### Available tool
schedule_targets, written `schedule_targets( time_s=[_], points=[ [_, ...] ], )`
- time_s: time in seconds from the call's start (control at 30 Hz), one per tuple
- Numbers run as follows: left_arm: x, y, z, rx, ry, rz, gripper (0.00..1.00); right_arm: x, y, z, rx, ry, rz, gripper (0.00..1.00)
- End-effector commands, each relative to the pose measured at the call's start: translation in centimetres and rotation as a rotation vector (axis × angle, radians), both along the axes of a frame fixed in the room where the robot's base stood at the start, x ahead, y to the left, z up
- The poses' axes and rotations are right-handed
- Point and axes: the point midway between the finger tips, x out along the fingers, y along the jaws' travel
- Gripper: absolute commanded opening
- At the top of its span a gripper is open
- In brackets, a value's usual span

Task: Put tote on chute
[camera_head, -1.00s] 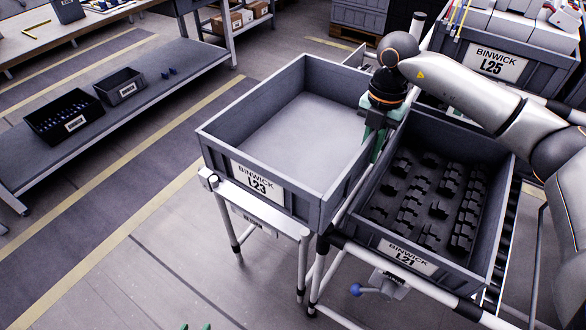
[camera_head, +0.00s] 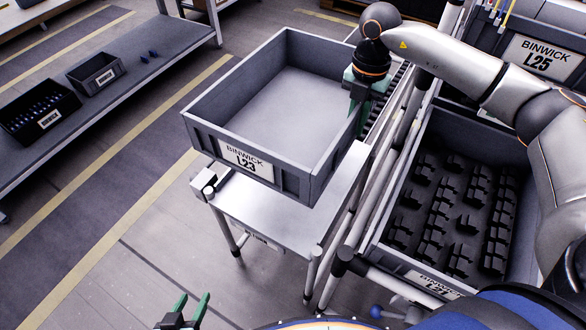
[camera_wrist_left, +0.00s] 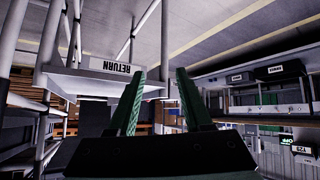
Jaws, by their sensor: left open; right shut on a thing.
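The empty grey tote labelled L23 (camera_head: 245,160) is over the back part of a pale sloped metal surface (camera_head: 285,222) on a tubular frame, which looks like the chute. The front of that surface shows bare below the tote. I cannot tell whether the tote's underside touches it. My right gripper (camera_head: 362,100) is shut on the tote's right wall. My left gripper (camera_head: 192,303) is open and empty, low at the bottom edge of the head view, well apart from the tote. Its open green fingers (camera_wrist_left: 160,75) also show in the left wrist view, near a RETURN sign (camera_wrist_left: 110,66).
A tote of black parts (camera_head: 387,245) stands right of the chute, with tote L25 (camera_head: 545,57) behind it. Rollers (camera_head: 388,100) run behind tote L23. A low bench (camera_head: 130,90) with two small bins stands at the left. The floor between is clear.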

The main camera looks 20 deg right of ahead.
Motion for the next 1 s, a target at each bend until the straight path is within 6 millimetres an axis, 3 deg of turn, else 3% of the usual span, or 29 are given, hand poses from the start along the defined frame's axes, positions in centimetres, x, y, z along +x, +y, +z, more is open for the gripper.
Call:
schedule_targets(
  time_s=[0.03,0.3,0.8,1.0],
  points=[
    [0.2,-0.4,-1.1,-0.004,-0.002,-0.008,0.50,0.2,0.1,-1.9,0.006,-0.008,0.000,0.00],
    [0.1,-0.3,-3.9,-0.001,-0.002,-0.013,0.50,0.2,0.1,-8.5,0.006,-0.011,0.000,0.00],
    [-0.1,0.2,-5.2,0.006,-0.003,-0.009,0.50,0.2,0.1,-15.0,0.005,-0.009,-0.001,0.00],
    [-0.1,0.2,-5.4,0.006,-0.003,-0.009,0.50,0.2,0.1,-16.6,0.006,-0.012,0.000,0.00]
  ],
)
